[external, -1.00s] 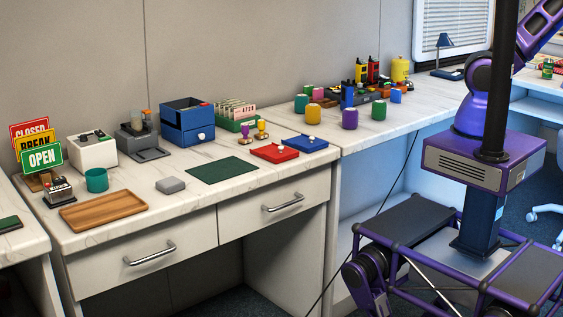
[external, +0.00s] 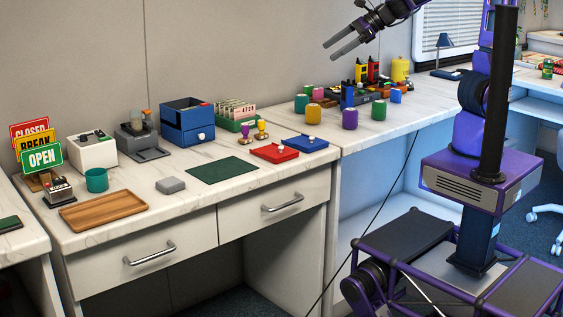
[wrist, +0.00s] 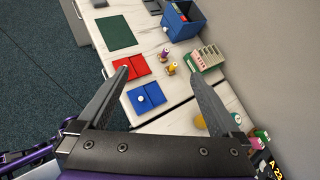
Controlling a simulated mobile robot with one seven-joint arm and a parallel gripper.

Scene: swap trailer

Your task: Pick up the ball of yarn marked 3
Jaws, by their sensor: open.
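My gripper (external: 329,51) is open and empty, high above the counter near the wall, with its fingers pointing left. Several coloured, rounded yarn-like pieces stand on the right counter below it: green (external: 301,103), pink (external: 318,93), orange (external: 313,114), purple (external: 350,118) and another green one (external: 379,110). I cannot read a number on any of them, so I cannot tell which is marked 3. In the wrist view an orange-yellow piece (wrist: 201,122) shows beside the right finger, partly hidden by it.
A red pad (external: 274,153), a blue pad (external: 304,143), a blue drawer box (external: 188,123) and a card holder (external: 236,113) stand on the left counter. Radios (external: 367,72) and a yellow canister (external: 400,70) stand behind the coloured pieces. The air around my gripper is clear.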

